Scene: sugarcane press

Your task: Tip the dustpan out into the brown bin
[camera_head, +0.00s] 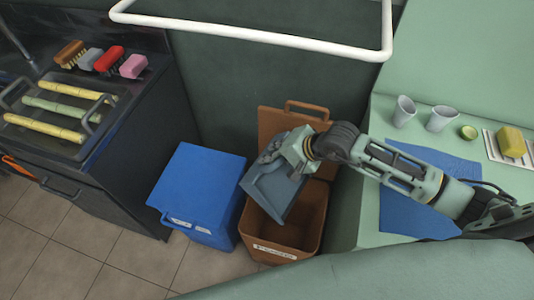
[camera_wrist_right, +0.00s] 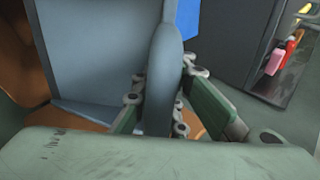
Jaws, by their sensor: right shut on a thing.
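The dustpan (camera_head: 270,188) is grey-blue and tilted, its pan hanging down over the open brown bin (camera_head: 310,215). My right gripper (camera_head: 290,158) is shut on the dustpan's handle, above the bin. In the right wrist view the handle (camera_wrist_right: 162,75) stands between the fingers of my right gripper (camera_wrist_right: 160,105), with the pan (camera_wrist_right: 95,50) behind it. The bin's lid (camera_head: 285,128) is raised at the back. Part of the bin's opening is hidden by the dustpan, and I cannot see any contents in the pan. My left gripper is out of view.
A closed blue bin (camera_head: 205,185) stands just left of the brown bin. A dark counter (camera_head: 130,120) at left holds a tray of cane and several brushes and sponges. The green counter (camera_head: 375,115) at right holds cups (camera_head: 441,118) and a blue cloth (camera_head: 400,215). A white rail (camera_head: 250,38) crosses above.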

